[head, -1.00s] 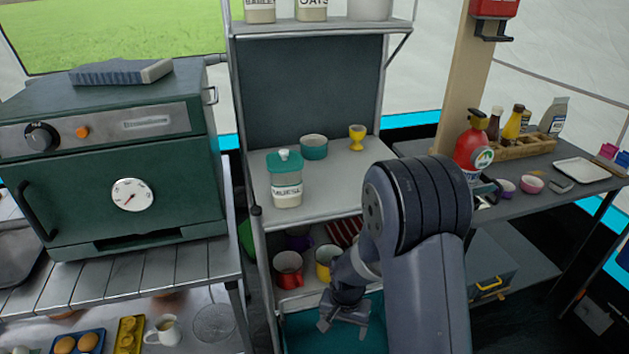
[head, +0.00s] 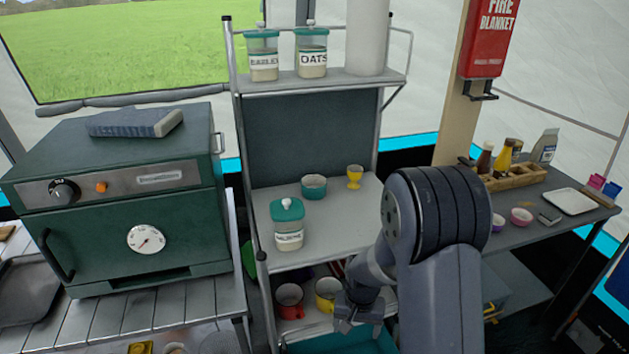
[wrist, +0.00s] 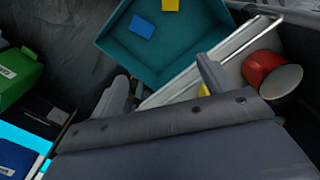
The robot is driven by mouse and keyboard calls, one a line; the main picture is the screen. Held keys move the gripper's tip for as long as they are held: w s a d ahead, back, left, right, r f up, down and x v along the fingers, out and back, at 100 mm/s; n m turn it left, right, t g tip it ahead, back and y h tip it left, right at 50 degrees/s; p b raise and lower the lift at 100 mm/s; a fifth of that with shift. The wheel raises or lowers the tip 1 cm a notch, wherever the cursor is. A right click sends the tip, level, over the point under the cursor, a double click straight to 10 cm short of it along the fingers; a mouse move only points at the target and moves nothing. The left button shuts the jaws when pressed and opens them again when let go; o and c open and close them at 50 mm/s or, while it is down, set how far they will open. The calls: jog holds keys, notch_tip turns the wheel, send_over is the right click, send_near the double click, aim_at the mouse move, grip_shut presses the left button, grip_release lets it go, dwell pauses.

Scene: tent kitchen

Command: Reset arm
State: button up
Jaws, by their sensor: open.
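My gripper (head: 358,318) is in front of the lower part of the middle shelf unit, with my arm reaching down from the right. In the wrist view my gripper (wrist: 165,88) has its two fingers well apart with nothing held between them. A teal bin (wrist: 187,62) lies beyond the fingers, with a blue piece (wrist: 142,26) and a yellow piece (wrist: 170,5) in it. A red mug (head: 289,300) and a yellow mug (head: 326,291) stand on the lower shelf, left of my gripper in the head view.
A lidded jar (head: 288,226), a teal bowl (head: 314,187) and a yellow egg cup (head: 354,177) stand on the middle shelf (head: 345,208). A green oven (head: 110,230) is at left. A side table (head: 590,208) with a condiment crate (head: 515,178) is at right.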

notch_tip(320, 180, up, 6)
jog(key=d+p, duration=0.2)
jog(key=p, duration=0.2)
jog(key=shift+w+n+p, duration=0.35)
jog(key=shift+w+n, duration=0.05)
jog(key=shift+w, duration=0.05)
jog(key=shift+r, duration=0.1)
